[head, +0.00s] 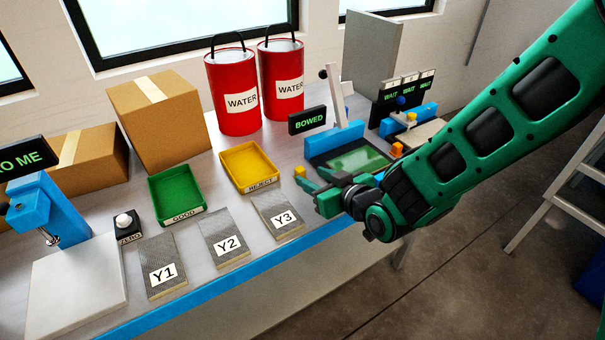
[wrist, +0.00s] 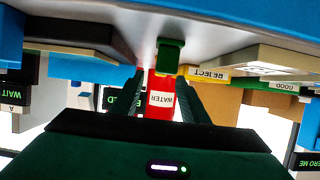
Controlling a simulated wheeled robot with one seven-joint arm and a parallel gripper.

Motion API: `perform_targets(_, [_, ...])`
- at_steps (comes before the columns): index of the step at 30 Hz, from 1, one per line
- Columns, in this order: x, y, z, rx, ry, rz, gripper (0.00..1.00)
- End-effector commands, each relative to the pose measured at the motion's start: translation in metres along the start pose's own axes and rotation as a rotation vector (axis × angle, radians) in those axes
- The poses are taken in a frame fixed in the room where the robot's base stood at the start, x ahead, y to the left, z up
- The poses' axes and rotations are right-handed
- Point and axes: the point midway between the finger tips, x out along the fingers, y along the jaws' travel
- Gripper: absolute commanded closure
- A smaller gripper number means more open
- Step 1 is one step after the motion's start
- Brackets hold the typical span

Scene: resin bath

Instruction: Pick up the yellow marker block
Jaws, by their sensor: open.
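A small yellow block (head: 300,171), which looks like the yellow marker block, stands on the bench between the yellow tray and my gripper. My gripper (head: 315,189) is open, low over the bench in front of the screen fixture, with its fingertips just right of and nearer than the block. In the wrist view, which is upside down, a green block (wrist: 170,54) shows between the open fingers (wrist: 166,95). A bit of yellow (wrist: 182,70) shows beside it; I cannot tell whether that is the marker block or the tray.
The yellow REJECT tray (head: 249,167) and green GOOD tray (head: 175,195) lie to the left. Plates Y1, Y2 and Y3 (head: 277,216) line the front. Red WATER buckets (head: 233,95) stand behind. The BOWED fixture (head: 345,150) is close behind my gripper.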

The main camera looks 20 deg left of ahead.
Motion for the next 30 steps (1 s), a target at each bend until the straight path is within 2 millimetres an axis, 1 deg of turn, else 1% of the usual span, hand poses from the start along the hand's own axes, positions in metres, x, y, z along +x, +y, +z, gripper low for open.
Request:
perform_targets(4, [0.012,0.0,0.0,0.0,0.0,0.0,0.59])
perform_targets(9, [0.036,-0.001,0.0,0.0,-0.001,0.0,0.59])
perform_targets(12, [0.047,0.0,-0.001,0.001,0.0,0.0,0.59])
perform_targets(16, [0.053,0.0,-0.001,0.001,0.0,0.001,0.59])
perform_targets(22, [0.053,0.0,-0.001,0.001,0.0,0.001,0.59])
perform_targets(23, [0.053,0.0,-0.001,0.001,0.0,0.001,0.67])
perform_targets(24, [0.053,0.0,-0.001,0.001,0.0,0.001,0.76])
perform_targets(26, [0.053,0.0,-0.001,0.001,0.0,0.001,0.9])
perform_targets(27, [0.053,0.0,-0.001,0.001,0.0,0.001,1.0])
perform_targets(30, [0.052,0.0,-0.001,0.001,0.0,0.001,1.0])
